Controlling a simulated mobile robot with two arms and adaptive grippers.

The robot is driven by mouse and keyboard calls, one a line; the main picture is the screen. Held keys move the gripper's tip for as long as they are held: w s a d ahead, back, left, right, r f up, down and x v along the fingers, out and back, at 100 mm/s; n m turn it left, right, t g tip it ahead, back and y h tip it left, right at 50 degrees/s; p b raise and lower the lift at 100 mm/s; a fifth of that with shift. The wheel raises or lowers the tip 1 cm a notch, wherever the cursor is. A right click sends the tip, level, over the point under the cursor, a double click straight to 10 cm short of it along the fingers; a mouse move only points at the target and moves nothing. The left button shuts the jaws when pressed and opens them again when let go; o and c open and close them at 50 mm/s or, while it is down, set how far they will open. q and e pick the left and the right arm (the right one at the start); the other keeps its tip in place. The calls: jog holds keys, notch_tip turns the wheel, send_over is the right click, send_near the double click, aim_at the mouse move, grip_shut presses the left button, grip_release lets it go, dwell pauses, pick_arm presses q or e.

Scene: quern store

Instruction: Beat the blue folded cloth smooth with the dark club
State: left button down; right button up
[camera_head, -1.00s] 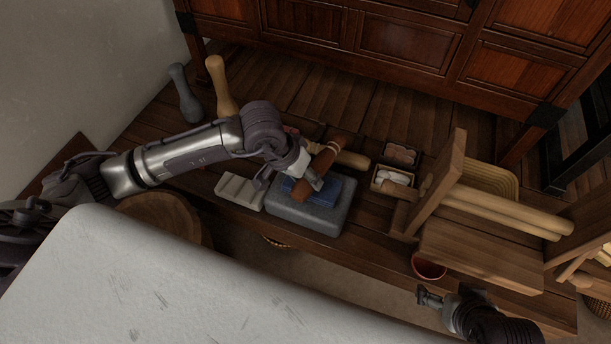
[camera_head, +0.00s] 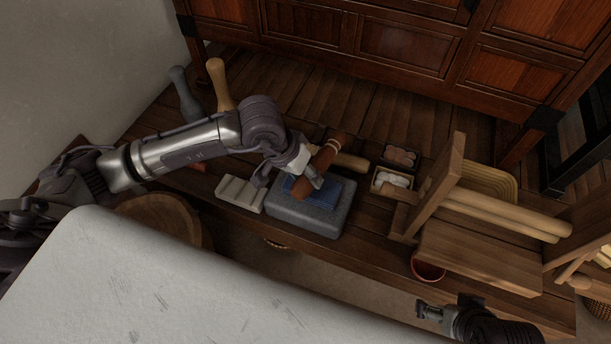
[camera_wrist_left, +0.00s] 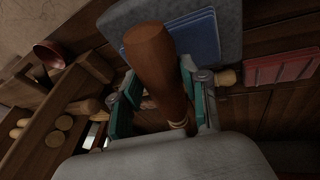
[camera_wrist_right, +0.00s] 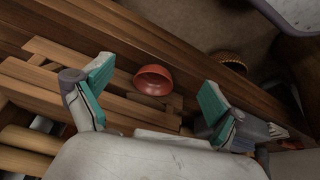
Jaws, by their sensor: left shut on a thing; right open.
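The blue folded cloth (camera_head: 326,191) lies on a grey stone block (camera_head: 310,219) on the low wooden platform; it also shows in the left wrist view (camera_wrist_left: 197,38). My left gripper (camera_head: 309,177) is shut on the dark brown club (camera_head: 322,166), which slants over the cloth. The club's thick end is at the cloth and partly covers it; I cannot tell whether they touch. In the left wrist view the club (camera_wrist_left: 153,62) stands between the two fingers. My right gripper (camera_head: 428,309) is open and empty at the lower right, near a red bowl (camera_wrist_right: 154,80).
A pale ridged block (camera_head: 240,192) sits left of the stone. A grey club (camera_head: 185,95) and a pale club (camera_head: 220,86) stand at the back left. Small boxes (camera_head: 392,182) and a wooden frame with rollers (camera_head: 500,209) stand to the right. A large white surface fills the front.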

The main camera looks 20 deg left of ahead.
pick_arm(q)
jog(key=shift+r, duration=0.7)
pick_arm(e)
jog(key=shift+s+d+g, duration=0.2)
jog(key=shift+s+g, duration=0.2)
jog(key=shift+s, duration=0.35)
pick_arm(q)
notch_tip(320, 180, up, 4)
jog(key=shift+r+p, duration=0.25)
jog(key=shift+p, duration=0.8)
jog(key=shift+r, duration=0.7)
pick_arm(e)
jog(key=shift+w+a+f, duration=0.1)
jog(key=shift+w+f, duration=0.15)
jog(key=shift+w, duration=0.15)
